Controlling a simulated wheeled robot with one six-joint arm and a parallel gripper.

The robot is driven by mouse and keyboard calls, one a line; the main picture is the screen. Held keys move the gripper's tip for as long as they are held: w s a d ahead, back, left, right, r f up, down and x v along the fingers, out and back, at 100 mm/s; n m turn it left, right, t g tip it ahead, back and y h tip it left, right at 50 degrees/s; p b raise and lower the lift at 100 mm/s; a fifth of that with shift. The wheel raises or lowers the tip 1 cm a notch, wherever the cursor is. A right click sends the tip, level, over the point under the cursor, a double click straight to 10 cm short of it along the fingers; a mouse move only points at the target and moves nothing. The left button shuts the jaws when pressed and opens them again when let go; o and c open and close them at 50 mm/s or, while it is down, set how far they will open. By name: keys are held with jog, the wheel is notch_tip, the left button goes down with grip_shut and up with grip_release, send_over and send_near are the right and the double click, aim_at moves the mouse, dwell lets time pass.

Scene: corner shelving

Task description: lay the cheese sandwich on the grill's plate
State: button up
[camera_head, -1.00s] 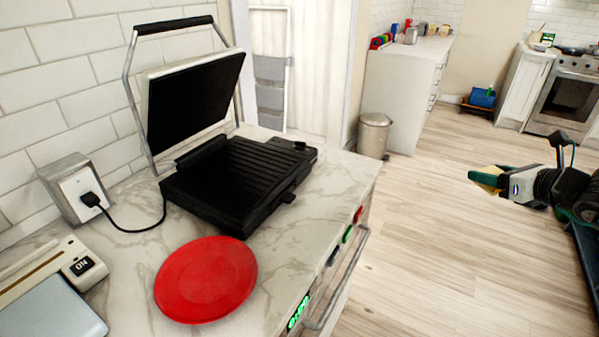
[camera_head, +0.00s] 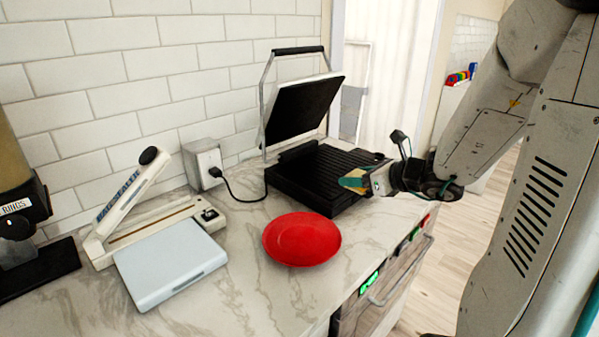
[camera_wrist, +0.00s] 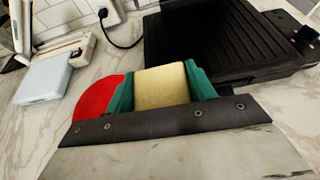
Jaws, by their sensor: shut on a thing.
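The grill stands open against the tiled wall, its lid (camera_head: 305,108) raised and its black ribbed plate (camera_head: 318,168) bare where it shows. It also shows at the upper right of the wrist view (camera_wrist: 215,40). My gripper (camera_head: 356,181) is at the plate's front right edge in the head view. In the wrist view its green fingers (camera_wrist: 160,90) are shut on the pale yellow cheese sandwich (camera_wrist: 161,86), seen there over the counter in front of the grill. In the head view the sandwich is a small tan patch, mostly hidden by the gripper.
An empty red plate (camera_head: 301,240) lies on the marble counter in front of the grill. A sealer (camera_head: 150,215) and a pale blue flat box (camera_head: 170,262) lie to the left. A socket box (camera_head: 203,163) with a black cord is behind. Marble between them is clear.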

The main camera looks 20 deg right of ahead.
send_over(343, 173)
jog(key=shift+w+f, duration=0.15)
jog(key=shift+f, duration=2.35)
jog(key=shift+f, duration=0.15)
jog(key=o, duration=1)
